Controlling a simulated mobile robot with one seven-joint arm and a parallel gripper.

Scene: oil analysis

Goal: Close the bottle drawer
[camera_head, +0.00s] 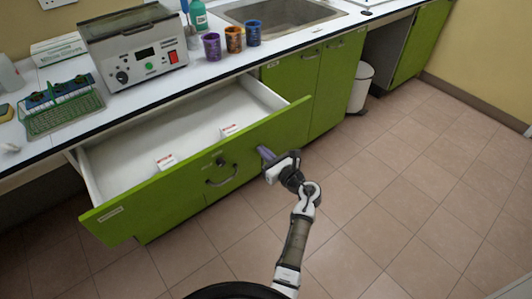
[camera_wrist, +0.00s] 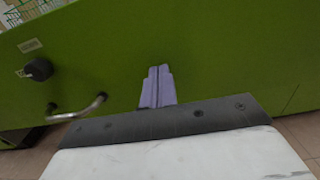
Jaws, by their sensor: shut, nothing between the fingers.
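The wide green-fronted drawer (camera_head: 130,207) under the counter is pulled out. Its white inside shows in the head view, with two small white-and-red labelled items (camera_head: 166,161) near its front panel. A curved metal handle (camera_head: 221,176) and a dark round knob sit on the front; in the wrist view the handle (camera_wrist: 78,110) and knob (camera_wrist: 38,69) are on the left. My gripper (camera_head: 265,153) is in front of the drawer face, right of the handle. Its purple fingers (camera_wrist: 157,87) are together and empty, pointing at the green panel. I cannot tell whether they touch it.
On the counter stand a grey machine (camera_head: 138,52), a green rack (camera_head: 62,107), several coloured cups (camera_head: 233,40), a green bottle (camera_head: 198,14) and a sink (camera_head: 275,12). A white bin (camera_head: 360,88) stands at the right. The tiled floor (camera_head: 420,190) at the right is clear.

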